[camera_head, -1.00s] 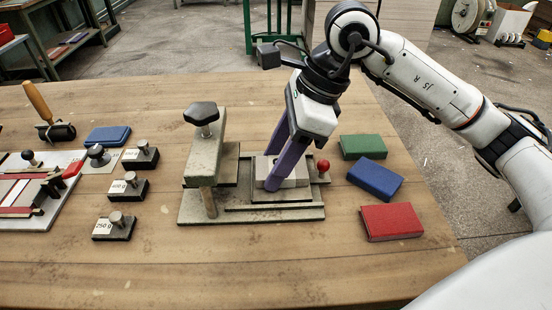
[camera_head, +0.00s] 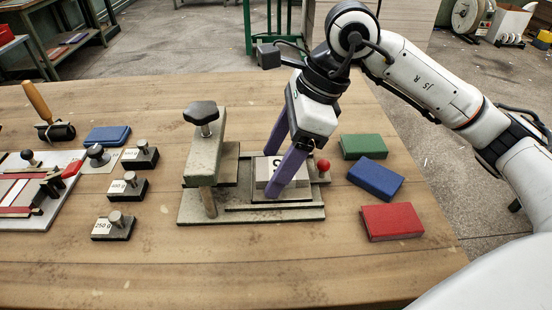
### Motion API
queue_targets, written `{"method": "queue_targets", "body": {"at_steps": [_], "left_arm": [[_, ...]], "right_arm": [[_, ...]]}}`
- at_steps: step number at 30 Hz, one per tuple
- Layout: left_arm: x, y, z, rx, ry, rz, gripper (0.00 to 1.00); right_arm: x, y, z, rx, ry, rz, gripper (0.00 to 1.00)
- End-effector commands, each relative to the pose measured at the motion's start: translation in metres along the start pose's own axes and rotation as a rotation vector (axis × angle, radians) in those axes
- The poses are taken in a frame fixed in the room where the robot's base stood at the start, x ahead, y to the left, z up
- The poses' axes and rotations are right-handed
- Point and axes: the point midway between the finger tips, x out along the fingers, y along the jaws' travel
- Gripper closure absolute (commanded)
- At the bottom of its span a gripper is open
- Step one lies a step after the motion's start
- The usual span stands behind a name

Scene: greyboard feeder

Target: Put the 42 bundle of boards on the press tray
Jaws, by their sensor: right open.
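A pale grey bundle of boards (camera_head: 264,172) lies on the press tray (camera_head: 262,195) at the right part of the press (camera_head: 205,160). A dark mark shows on its top, but I cannot read the full number behind my fingers. My right gripper (camera_head: 272,172) is open, with its purple fingers pointing down over the bundle. One finger is in front of the bundle and the other is behind it. Whether the fingers touch it I cannot tell. My left gripper is not in view.
Green (camera_head: 364,146), blue (camera_head: 375,179) and red (camera_head: 391,222) blocks lie right of the press. A red-knobbed post (camera_head: 323,166) stands close to my right gripper. Several weights, including one marked 250 g (camera_head: 113,226), stand to the left. The front of the wooden table (camera_head: 220,270) is clear.

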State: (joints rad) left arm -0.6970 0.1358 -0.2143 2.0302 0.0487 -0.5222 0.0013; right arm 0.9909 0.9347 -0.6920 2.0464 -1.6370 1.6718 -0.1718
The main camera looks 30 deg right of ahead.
Motion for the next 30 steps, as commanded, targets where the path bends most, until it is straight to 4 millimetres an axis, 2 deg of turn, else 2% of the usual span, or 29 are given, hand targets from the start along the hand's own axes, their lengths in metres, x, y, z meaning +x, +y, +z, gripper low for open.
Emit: {"method": "queue_targets", "body": {"at_steps": [2,5,12,18,22,30], "left_arm": [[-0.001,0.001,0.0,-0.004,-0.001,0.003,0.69],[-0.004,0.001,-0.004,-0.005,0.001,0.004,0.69],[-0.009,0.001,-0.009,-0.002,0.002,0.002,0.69],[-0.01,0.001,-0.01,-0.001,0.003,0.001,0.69],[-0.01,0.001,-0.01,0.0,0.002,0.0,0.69],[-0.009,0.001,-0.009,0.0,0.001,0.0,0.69]], "right_arm": [[-0.001,0.0,0.0,0.0,0.0,0.0,0.32],[-0.016,-0.001,0.001,0.0,-0.002,-0.003,0.32],[-0.065,-0.001,0.001,0.0,-0.002,-0.005,0.32],[-0.095,-0.001,0.001,0.001,-0.002,-0.002,0.32],[-0.102,0.0,0.0,0.001,0.0,-0.001,0.32],[-0.103,0.0,0.0,0.0,0.0,0.0,0.32]]}}
